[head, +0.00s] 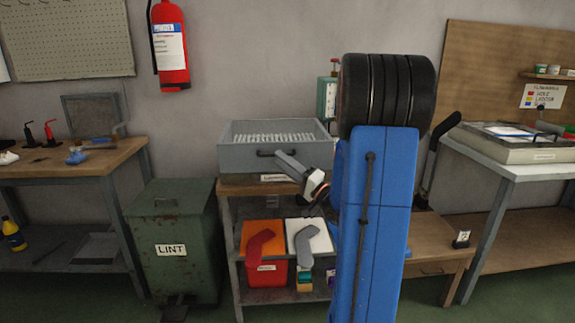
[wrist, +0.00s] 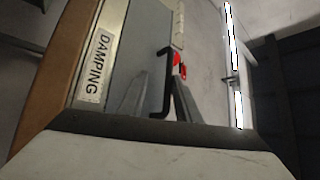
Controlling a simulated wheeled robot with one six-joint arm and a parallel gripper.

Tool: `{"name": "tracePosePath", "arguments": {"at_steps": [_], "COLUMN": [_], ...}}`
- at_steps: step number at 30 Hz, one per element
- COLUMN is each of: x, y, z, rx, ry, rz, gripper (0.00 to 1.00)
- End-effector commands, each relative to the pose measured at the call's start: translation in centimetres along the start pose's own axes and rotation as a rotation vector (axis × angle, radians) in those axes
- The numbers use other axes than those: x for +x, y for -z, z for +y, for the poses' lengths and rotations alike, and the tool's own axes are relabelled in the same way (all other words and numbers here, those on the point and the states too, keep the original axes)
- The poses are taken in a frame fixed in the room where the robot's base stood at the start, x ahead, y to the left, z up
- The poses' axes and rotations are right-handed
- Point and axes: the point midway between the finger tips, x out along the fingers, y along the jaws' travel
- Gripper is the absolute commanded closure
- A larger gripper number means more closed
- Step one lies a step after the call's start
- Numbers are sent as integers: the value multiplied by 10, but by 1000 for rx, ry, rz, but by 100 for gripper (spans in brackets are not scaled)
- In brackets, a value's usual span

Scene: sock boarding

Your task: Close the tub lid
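The grey tub (head: 240,158) stands on the wooden bench with its top open and pale ribbed contents showing inside. A black bar handle (head: 265,153) is on its front; I cannot make out the lid as a separate panel. My gripper (head: 281,154) reaches in from the right to the front of the tub, close to the handle. In the wrist view my gripper (wrist: 160,80) has its two grey fingers apart, with the black handle (wrist: 166,105) between them. I cannot tell whether they touch it. The grey front panel (wrist: 125,55) is beside the DAMPING label.
My blue arm hides part of the area right of the tub. A green LINT bin (head: 172,240) stands left of the bench. A fire extinguisher (head: 170,50) hangs on the wall.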

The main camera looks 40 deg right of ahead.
Motion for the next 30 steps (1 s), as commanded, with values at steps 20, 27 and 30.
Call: {"name": "tracePosePath", "arguments": {"at_steps": [20, 27, 30], "x": [-89, -124, -139], "y": [1, 1, 1], "z": [1, 0, -1], "rx": [2, 1, 0], "ry": [-6, -4, -2], "rz": [6, 4, 4], "gripper": [72, 72, 72]}}
